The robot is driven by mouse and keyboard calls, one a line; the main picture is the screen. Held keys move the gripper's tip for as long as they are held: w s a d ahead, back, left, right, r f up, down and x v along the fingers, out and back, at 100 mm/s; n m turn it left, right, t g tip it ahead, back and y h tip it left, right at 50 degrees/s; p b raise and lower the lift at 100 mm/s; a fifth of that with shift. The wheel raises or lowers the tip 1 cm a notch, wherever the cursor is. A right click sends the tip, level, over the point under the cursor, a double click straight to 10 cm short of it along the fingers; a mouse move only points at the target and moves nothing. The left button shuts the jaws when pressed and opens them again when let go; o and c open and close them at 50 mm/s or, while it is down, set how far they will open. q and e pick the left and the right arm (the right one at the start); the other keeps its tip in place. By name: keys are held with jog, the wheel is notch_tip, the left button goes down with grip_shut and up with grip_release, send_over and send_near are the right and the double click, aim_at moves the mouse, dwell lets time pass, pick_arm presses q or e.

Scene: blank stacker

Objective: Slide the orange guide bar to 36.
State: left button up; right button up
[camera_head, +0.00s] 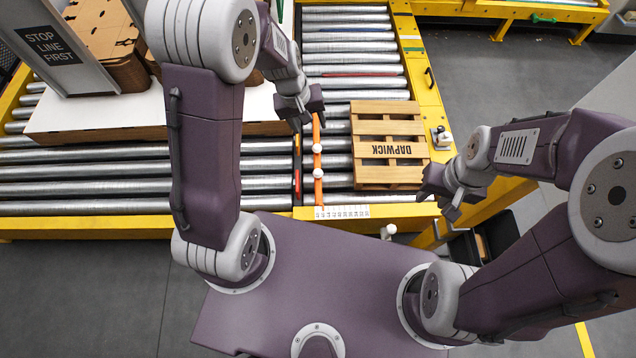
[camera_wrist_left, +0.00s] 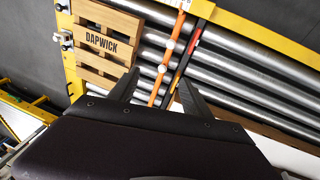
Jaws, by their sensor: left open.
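The orange guide bar (camera_head: 318,188) lies over the rollers, running away from me, with white knobs (camera_head: 317,148) along it. Its near end is at the left end of the white number scale (camera_head: 345,211); the digits are too small to read. My left gripper (camera_head: 308,118) is open above the far part of the bar. In the left wrist view the bar (camera_wrist_left: 155,93) shows between my spread, empty fingers (camera_wrist_left: 158,92), with its knobs farther out. My right gripper (camera_head: 438,194) hangs empty beside the conveyor's right edge, its fingers apart.
A red and yellow strip (camera_head: 297,170) runs just left of the bar. A stop sign (camera_head: 48,43) and stacked brown sheets (camera_head: 108,35) are at far left. Bare rollers lie between bar and crate.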

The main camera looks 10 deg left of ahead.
pick_arm(q)
jog(key=n+g+b, duration=0.1)
jog(key=b, duration=1.3)
send_over(317, 171)
jog(key=a, duration=0.1)
jog(key=f, duration=2.5)
jog(key=shift+s+a+f, duration=0.1)
jog(key=shift+s+f, duration=0.15)
jog(key=shift+f, duration=0.1)
pick_arm(e)
notch_tip(317, 171, down, 18)
jog(key=shift+r, duration=0.15)
pick_arm(q)
jog(key=f+b, duration=0.1)
jog(key=f, duration=0.2)
jog(key=d+f+b, duration=0.1)
jog(key=f+b, duration=0.1)
jog(key=f, duration=0.1)
jog(key=f+b, duration=0.2)
jog(key=f, duration=0.1)
jog(key=shift+w+d, duration=0.25)
jog(key=shift+w, duration=0.1)
jog(key=shift+r, duration=0.1)
pick_arm(e)
notch_tip(317, 171, down, 5)
jog(key=shift+f, duration=0.2)
pick_arm(q)
grip_shut()
